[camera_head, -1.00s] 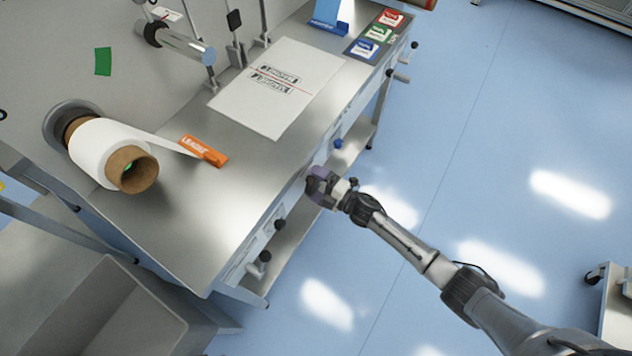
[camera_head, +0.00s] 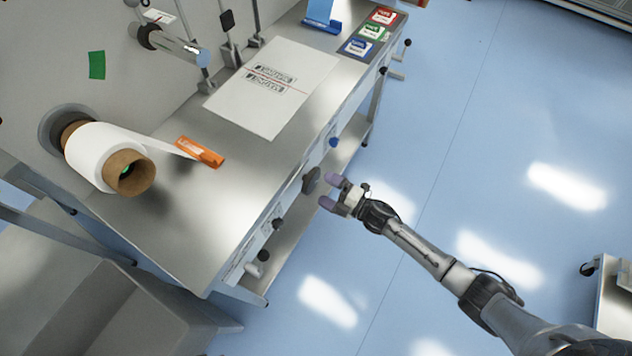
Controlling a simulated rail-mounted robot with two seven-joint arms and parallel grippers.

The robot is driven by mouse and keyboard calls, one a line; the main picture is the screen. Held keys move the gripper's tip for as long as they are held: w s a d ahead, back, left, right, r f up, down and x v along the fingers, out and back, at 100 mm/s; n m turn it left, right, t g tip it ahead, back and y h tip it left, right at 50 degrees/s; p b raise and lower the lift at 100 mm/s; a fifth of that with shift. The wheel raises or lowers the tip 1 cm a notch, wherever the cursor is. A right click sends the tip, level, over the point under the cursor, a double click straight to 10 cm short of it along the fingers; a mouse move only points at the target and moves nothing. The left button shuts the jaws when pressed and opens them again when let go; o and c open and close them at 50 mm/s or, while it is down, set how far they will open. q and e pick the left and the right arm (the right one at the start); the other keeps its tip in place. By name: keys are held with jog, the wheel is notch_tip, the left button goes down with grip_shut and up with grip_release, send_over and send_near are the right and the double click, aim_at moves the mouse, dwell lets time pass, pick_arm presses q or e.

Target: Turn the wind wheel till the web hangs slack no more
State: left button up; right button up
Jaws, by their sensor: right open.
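The white web roll (camera_head: 96,155) sits on a brown core at the left. A narrow white strip runs from it to the orange leader piece (camera_head: 200,151) on the table; I cannot tell how taut it is. A dark grey round knob (camera_head: 311,180) stands out from the table's front face, and may be the wind wheel. My right gripper (camera_head: 329,191), with purple fingertips, is open and empty just right of this knob, with a small gap seeming to show between them. My left gripper is not in view.
A white printed sheet (camera_head: 272,90) lies on the steel table (camera_head: 185,225). Cards in red, green and blue sit on a dark strip (camera_head: 350,62) at the far end. A blue knob (camera_head: 333,142) and black-ended handles (camera_head: 262,256) project from the front.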

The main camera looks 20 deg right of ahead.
jog(key=v, duration=0.8)
jog(key=shift+s, duration=0.15)
jog(key=shift+d, duration=0.15)
dwell(0.6)
dwell(0.4)
